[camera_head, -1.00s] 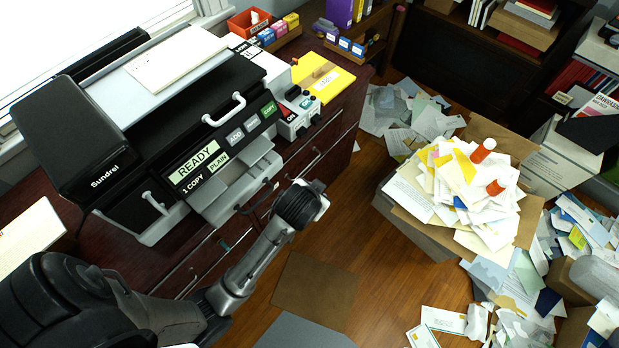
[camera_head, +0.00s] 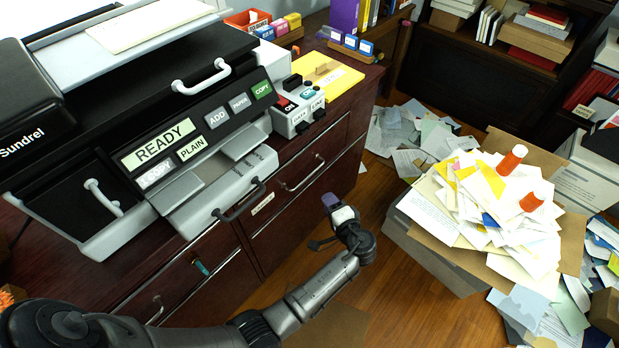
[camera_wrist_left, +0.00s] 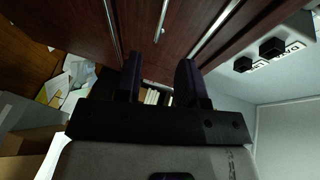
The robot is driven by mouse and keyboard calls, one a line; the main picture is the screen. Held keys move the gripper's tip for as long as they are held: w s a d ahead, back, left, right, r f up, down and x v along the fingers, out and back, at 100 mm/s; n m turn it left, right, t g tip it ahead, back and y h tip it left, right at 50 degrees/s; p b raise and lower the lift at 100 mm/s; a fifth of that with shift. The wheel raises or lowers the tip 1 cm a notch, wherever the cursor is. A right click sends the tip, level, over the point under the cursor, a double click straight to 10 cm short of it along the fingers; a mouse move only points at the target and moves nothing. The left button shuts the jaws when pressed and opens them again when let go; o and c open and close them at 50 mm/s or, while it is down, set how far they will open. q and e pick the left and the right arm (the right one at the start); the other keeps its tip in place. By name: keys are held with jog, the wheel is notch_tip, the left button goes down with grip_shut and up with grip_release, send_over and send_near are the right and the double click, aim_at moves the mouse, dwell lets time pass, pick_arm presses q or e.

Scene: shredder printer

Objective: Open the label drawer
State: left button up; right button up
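The dark wood cabinet has a drawer front (camera_head: 290,205) with a small pale label plate (camera_head: 262,203), its text too small to read, and a metal bar handle (camera_head: 302,173). All the drawers look shut. My left gripper (camera_head: 327,222) is in front of the cabinet, to the right of and below that handle, apart from it. In the left wrist view its two dark fingers (camera_wrist_left: 160,80) are spread with nothing between them. A metal handle (camera_wrist_left: 161,20) on the wood fronts lies ahead of the fingers. My right gripper is in neither view.
The Sundrel printer (camera_head: 150,120) stands on the cabinet; its dark tray handle (camera_head: 240,200) juts over the front edge. A paper-filled box (camera_head: 450,255) stands on the floor to the right.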

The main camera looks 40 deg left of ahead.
aim_at(309, 175)
pick_arm(q)
jog(key=b+x, duration=0.2)
jog(key=x, duration=0.5)
jog(key=b+x, duration=0.2)
jog(key=x, duration=0.4)
jog(key=shift+w+a+r+b, duration=0.15)
jog(key=shift+w+a+b, duration=0.05)
jog(key=shift+a+b, duration=0.15)
jog(key=c, duration=0.6)
grip_shut()
